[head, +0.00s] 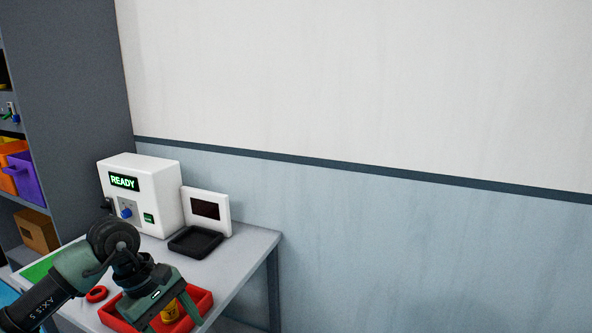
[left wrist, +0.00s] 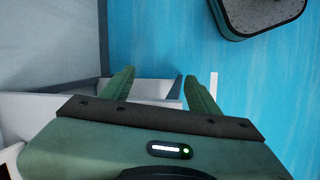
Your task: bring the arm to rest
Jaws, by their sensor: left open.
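My left arm comes in from the left in the head view, with its green and black gripper (head: 170,320) above the near part of the grey table (head: 252,243). In the left wrist view the two green fingers of this gripper (left wrist: 159,78) stand apart with nothing between them. Behind the fingers are pale table parts and blue floor. The red tray (head: 203,302) and a yellow item (head: 170,311) in it show behind the gripper in the head view; the gripper hides part of both. My right gripper is in neither view.
A white device reading READY (head: 165,190), a white panel (head: 220,214), a black tray (head: 195,242) and a red ring (head: 97,294) are on the table. A shelf (head: 75,110) with coloured bins stands left. A dark-rimmed grey object (left wrist: 262,14) shows in the wrist view.

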